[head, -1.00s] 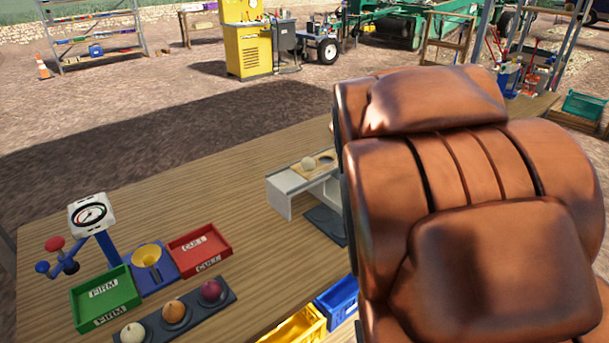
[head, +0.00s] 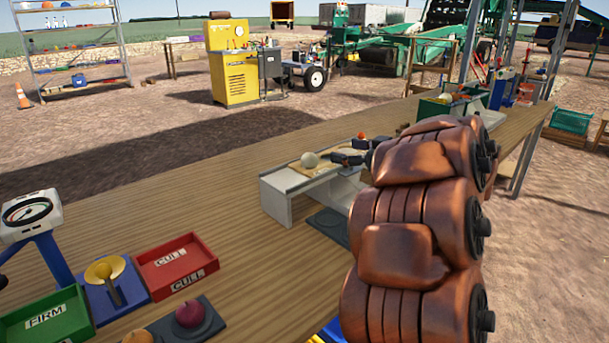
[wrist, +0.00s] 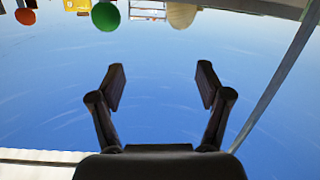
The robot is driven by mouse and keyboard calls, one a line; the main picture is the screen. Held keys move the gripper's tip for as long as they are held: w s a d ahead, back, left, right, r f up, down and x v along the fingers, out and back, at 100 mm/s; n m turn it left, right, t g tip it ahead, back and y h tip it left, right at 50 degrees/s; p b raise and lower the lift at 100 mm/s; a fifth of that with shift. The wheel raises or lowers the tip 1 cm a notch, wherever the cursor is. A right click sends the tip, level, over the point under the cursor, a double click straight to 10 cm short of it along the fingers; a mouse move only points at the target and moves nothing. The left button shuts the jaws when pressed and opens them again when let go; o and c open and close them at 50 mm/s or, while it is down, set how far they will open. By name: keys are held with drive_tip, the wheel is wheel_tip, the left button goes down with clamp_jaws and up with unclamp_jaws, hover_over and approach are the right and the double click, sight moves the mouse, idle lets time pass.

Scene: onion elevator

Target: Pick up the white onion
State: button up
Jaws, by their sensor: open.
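A white onion (head: 310,160) sits on a tan board on top of a light grey stand (head: 281,200) on the wooden table. My gripper (head: 345,151) is just to the right of this onion in the head view, with its dark fingers pointing left towards it. A small gap shows between fingers and onion. In the wrist view my gripper (wrist: 160,77) is open, with nothing between its fingers. A pale tan round thing (wrist: 182,15) shows at the top edge of that upside-down view; I cannot tell if it is the onion.
The red CULL tray (head: 177,262), green FIRM tray (head: 45,318) and dial gauge (head: 31,214) stand nearby.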

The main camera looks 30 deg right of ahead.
sight(316, 161)
drive_tip(key=w+a+f, duration=0.1)
drive_tip(key=w+a+f+y+b, duration=0.1)
drive_tip(key=w+f, duration=0.1)
drive_tip(key=w+a+f+y+b, duration=0.1)
drive_tip(key=shift+w+a+f+g, duration=0.3)
drive_tip(key=shift+w+f, duration=0.05)
drive_tip(key=shift+d+b+x, duration=0.1)
drive_tip(key=shift+b+x, duration=0.35)
drive_tip(key=shift+x, duration=0.85)
drive_tip(key=shift+d+b+x, duration=0.15)
drive_tip(key=shift+b+x, duration=0.25)
drive_tip(key=shift+x, duration=0.9)
drive_tip(key=shift+r, duration=0.2)
drive_tip(key=c, duration=1.4)
drive_tip(key=shift+o, duration=0.2)
drive_tip(key=shift+s+d+r+p, duration=0.15)
drive_tip(key=shift+r+p, duration=0.35)
drive_tip(key=shift+r, duration=0.5)
drive_tip(key=shift+w+d+r+p, duration=0.1)
drive_tip(key=shift+r+p, duration=0.35)
drive_tip(key=shift+r, duration=0.6)
drive_tip(key=s+d+p, duration=0.2)
drive_tip(key=s+d, duration=0.9)
drive_tip(key=shift+r, duration=0.45)
